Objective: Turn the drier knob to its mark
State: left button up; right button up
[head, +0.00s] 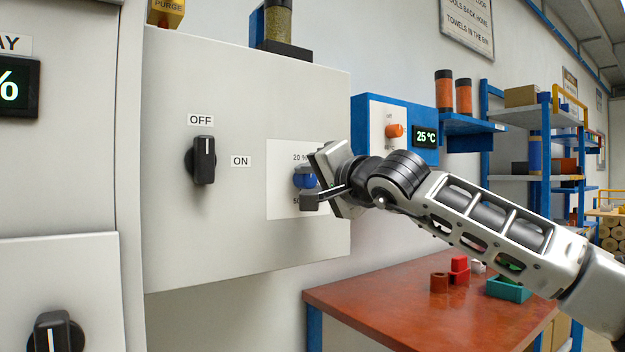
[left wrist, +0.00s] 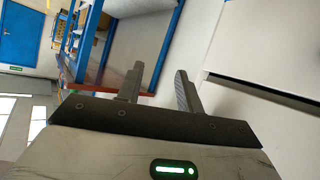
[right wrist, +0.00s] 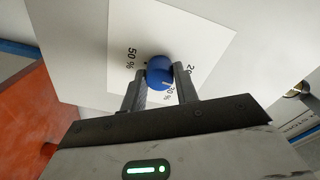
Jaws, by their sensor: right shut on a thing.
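The drier knob (head: 305,178) is a round blue knob on a white plate (head: 283,205) with percent labels, set in the grey cabinet. In the head view, my right gripper (head: 311,186) reaches it from the right and partly covers it and the labels. In the right wrist view, the blue knob (right wrist: 160,70) sits between the two fingertips, and my right gripper (right wrist: 159,84) is shut on it. A pale line shows on the knob near a small percent label; "50 %" is at its left. My left gripper (left wrist: 156,84) is open and empty, away from the knob.
A black OFF/ON switch (head: 203,160) is left of the plate on the same cabinet. A blue unit with an orange knob (head: 394,131) and a 25 °C display (head: 426,136) is beyond my right wrist. A red-brown table (head: 385,295) with small parts stands below my right arm.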

jog(key=shift+n, duration=0.5)
jog(key=o, duration=1)
jog(key=shift+s+d+f, duration=0.1)
jog(key=shift+s+d, duration=0.15)
jog(key=shift+s, duration=0.2)
pick_arm(q)
notch_tip(320, 180, down, 6)
jog(key=d+g+b, duration=0.1)
jog(key=b, duration=0.2)
jog(key=shift+w+d+b, duration=0.15)
jog(key=shift+w+b, duration=0.15)
jog(key=shift+w, duration=0.05)
pick_arm(e)
jog(key=v, duration=1.5)
